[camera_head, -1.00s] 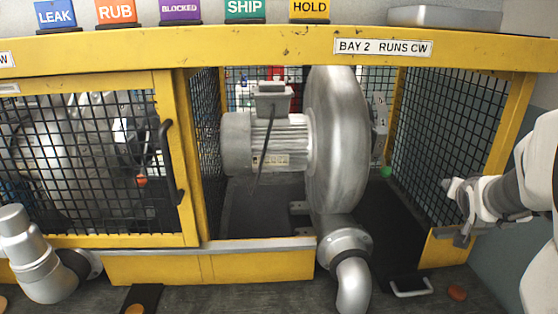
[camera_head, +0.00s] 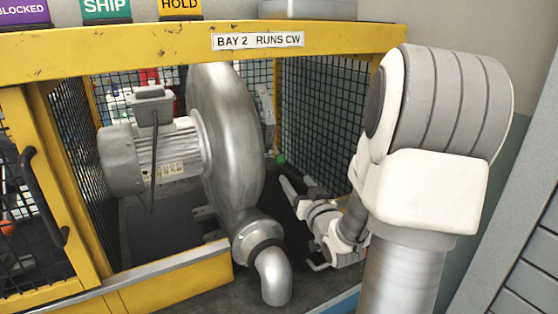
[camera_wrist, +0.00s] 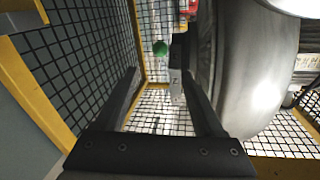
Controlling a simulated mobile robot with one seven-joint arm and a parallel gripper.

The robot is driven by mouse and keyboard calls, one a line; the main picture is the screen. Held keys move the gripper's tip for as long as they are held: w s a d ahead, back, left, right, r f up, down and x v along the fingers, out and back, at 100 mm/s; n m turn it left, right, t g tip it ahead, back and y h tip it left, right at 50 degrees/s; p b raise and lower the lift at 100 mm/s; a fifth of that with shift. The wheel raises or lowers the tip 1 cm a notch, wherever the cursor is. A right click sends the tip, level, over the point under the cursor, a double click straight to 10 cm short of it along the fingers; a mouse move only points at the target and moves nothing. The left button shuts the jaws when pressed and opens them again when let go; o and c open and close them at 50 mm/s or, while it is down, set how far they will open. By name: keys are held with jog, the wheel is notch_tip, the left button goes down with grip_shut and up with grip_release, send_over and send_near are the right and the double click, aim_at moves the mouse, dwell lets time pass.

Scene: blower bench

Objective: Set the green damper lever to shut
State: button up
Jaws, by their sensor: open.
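The green damper lever shows as a small green knob (camera_head: 281,159) in the head view, low behind the right side of the blower (camera_head: 232,140). In the wrist view the green knob (camera_wrist: 160,48) is beyond the fingertips, near the upper middle, beside the blower casing. The rest of the lever is mostly hidden, and I cannot tell its setting. My gripper (camera_head: 296,187) is inside the right part of the bay, just in front of the knob. In the wrist view my gripper (camera_wrist: 157,62) is open, its dark fingers apart with nothing held.
The blower casing (camera_wrist: 255,75) is close on the right in the wrist view. Mesh panels (camera_head: 320,110) close the right side and back. A yellow frame beam (camera_head: 200,48) runs across the top. A curved outlet pipe (camera_head: 272,275) stands at the blower's front.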

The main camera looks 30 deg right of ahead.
aim_at(282, 161)
jog(key=b+x, duration=0.1)
jog(key=x, duration=1.3)
jog(key=shift+c, duration=0.2)
grip_shut()
dwell(0.8)
